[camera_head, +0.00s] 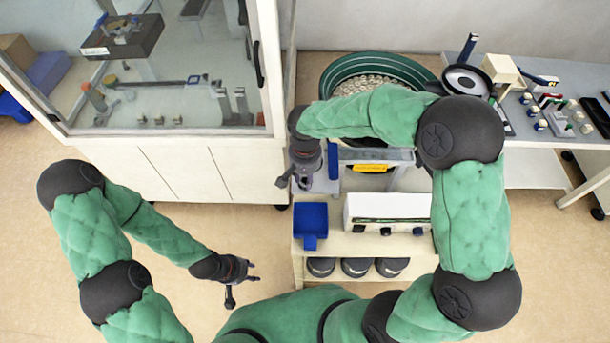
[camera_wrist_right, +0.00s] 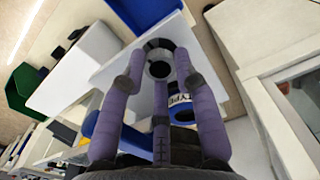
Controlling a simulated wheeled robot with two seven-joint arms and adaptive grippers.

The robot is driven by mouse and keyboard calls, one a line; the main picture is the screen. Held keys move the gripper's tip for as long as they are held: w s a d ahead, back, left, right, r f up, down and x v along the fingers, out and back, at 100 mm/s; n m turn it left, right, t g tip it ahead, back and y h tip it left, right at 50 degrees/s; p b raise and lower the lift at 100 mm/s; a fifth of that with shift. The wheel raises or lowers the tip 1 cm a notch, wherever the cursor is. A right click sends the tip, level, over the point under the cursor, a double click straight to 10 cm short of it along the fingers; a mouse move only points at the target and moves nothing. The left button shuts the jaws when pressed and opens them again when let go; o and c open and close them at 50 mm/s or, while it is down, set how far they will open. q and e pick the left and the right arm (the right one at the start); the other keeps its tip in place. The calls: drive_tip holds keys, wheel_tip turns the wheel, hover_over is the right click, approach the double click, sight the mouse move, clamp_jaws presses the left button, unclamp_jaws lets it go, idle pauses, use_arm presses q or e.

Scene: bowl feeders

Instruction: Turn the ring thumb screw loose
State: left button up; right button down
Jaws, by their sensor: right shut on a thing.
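My right gripper (camera_head: 296,182) hangs over the left edge of the feeder bench in the head view. In the right wrist view its purple fingers (camera_wrist_right: 160,72) close around a small dark round part with a pale centre (camera_wrist_right: 158,50), on a white surface. This appears to be the ring thumb screw; its ring shape is not clear, and the fingers cover part of it. The gripper is shut on it. In the head view the screw is too small and hidden to make out. My left gripper (camera_head: 240,282) is open and empty, low over the floor.
The green bowl feeder (camera_head: 415,72) stands behind my right arm. A blue bin (camera_head: 311,222) and a white box (camera_head: 390,207) are on the shelf below. A glass-fronted cabinet (camera_head: 200,165) stands to the left. A table with small parts (camera_head: 545,150) is at the right.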

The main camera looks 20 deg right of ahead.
sight(305, 180)
drive_tip(key=n+p, duration=0.2)
drive_tip(key=n, duration=0.2)
drive_tip(key=shift+r, duration=0.1)
drive_tip(key=n+p, duration=0.1)
drive_tip(key=n, duration=0.2)
drive_tip(key=shift+n+p, duration=0.4)
drive_tip(key=n+p, duration=0.2)
drive_tip(key=n, duration=0.2)
drive_tip(key=shift+n+p, duration=0.75)
drive_tip(key=shift+n, duration=0.85)
drive_tip(key=c, duration=0.9)
unclamp_jaws()
drive_tip(key=shift+c, duration=0.2)
wheel_tip(305, 180, up, 12)
